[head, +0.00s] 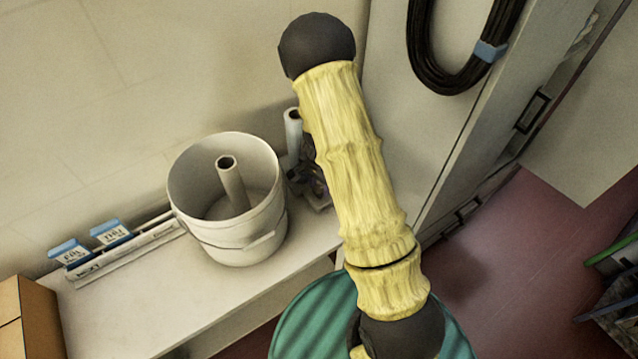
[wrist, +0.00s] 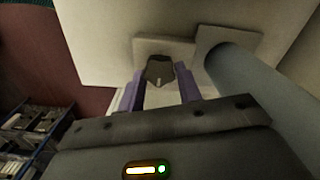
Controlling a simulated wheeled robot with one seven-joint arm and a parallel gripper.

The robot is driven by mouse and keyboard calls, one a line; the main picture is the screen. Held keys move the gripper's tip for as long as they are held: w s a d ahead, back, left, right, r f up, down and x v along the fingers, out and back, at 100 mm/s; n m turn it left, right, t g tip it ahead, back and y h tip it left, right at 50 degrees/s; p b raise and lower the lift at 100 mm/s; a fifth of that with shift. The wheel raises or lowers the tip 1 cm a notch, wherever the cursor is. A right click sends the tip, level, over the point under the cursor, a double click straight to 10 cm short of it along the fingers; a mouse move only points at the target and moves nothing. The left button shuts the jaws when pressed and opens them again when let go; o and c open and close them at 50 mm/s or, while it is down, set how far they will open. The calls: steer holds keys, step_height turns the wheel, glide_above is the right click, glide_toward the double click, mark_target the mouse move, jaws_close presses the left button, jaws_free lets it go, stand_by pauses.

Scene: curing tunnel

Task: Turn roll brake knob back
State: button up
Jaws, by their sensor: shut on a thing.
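The roll brake knob (wrist: 160,70) is a small dark knob with a pointed lower edge, in front of a pale plate in the wrist view. My gripper (wrist: 162,84) has two purple fingers, one on each side of the knob, and is shut on it. The finger tips partly cover the knob's sides. In the head view my yellow arm stands in front, and neither the gripper nor the knob can be made out there.
A thick grey cylinder (wrist: 255,100) runs close to the right of my gripper. In the head view a white bucket (head: 245,240) with a tube in it stands on the bench (head: 130,300). A coiled black cable (head: 425,60) hangs on the pale panel.

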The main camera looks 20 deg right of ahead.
mark_target(320, 188)
steer(key=shift+w+d+r, duration=0.1)
steer(key=shift+w+r, duration=0.05)
steer(key=shift+w, duration=0.05)
steer(key=o, duration=1)
steer(key=shift+s, duration=0.1)
step_height(320, 188, up, 17)
steer(key=shift+r, duration=0.15)
stand_by(0.4)
